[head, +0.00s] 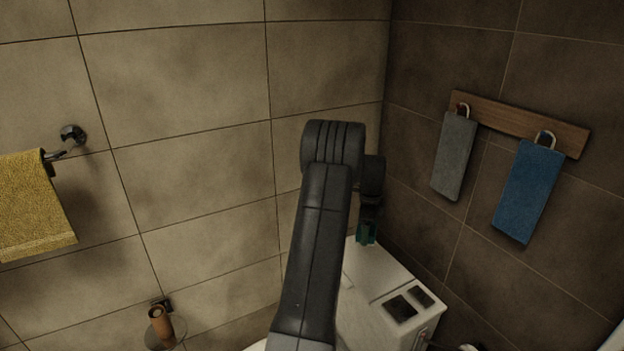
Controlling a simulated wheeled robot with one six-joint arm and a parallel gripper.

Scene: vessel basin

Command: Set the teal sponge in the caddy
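The teal sponge (361,236) shows as a small teal patch at the end of my gripper (368,226), above the back of a white surface. My gripper points down and appears shut on the sponge. The fingertips are small and dark, and my arm hides part of this area.
The white surface (375,268) is bare between sponge and box. Grey (455,155) and blue (528,192) towels hang from a wooden rack (520,124) on the right wall. A yellow towel (35,205) hangs at left. A brown cylinder (160,323) is at lower left.

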